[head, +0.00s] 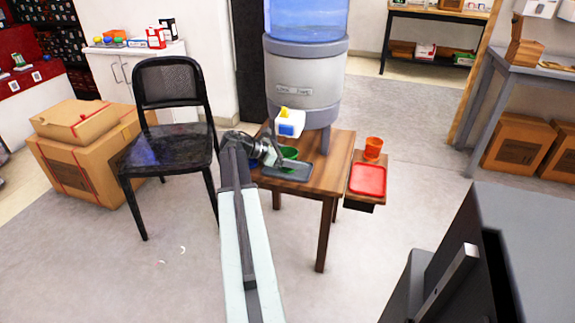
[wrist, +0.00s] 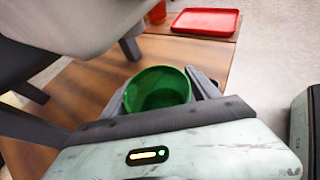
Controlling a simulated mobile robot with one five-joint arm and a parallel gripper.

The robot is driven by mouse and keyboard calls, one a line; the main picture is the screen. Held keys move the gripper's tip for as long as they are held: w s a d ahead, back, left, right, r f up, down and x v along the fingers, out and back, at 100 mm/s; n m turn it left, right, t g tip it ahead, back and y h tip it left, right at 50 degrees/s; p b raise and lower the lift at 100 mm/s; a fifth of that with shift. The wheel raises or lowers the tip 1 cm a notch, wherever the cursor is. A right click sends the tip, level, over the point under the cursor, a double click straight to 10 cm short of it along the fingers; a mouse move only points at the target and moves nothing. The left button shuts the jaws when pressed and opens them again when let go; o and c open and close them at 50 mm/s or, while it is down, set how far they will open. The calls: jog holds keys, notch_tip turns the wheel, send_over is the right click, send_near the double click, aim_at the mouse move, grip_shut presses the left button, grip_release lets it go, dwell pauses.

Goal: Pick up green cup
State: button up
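The green cup (head: 289,153) is at the front of the small wooden table in the head view, partly hidden by my gripper. In the wrist view the green cup (wrist: 158,87) shows its open mouth towards the camera, and its lower part is hidden. My gripper (head: 273,153) is right at the cup, reaching it from the left. In the wrist view grey finger-like parts of my gripper (wrist: 160,92) flank the cup closely on both sides. Whether they press on it cannot be told. A dark grey flat piece (head: 295,172) lies just in front of the cup.
A water dispenser (head: 305,85) stands on the wooden table (head: 335,165) behind the cup. A white bottle with a yellow top (head: 290,122) is close by. A red tray (head: 368,180) and an orange cup (head: 373,148) lie right. A black chair (head: 170,150) stands left.

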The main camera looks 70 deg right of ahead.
jog(key=c, duration=1.2)
jog(key=shift+r, duration=0.1)
notch_tip(320, 180, up, 4)
jog(key=p, duration=0.4)
jog(key=shift+a, duration=0.1)
jog(key=w+a, duration=0.1)
jog(key=a, duration=0.4)
jog(key=w+a, duration=0.1)
jog(key=a, duration=0.4)
jog(key=w+a+p, duration=0.1)
jog(key=a, duration=0.4)
jog(key=shift+w+a+r, duration=0.2)
jog(key=shift+r, duration=0.2)
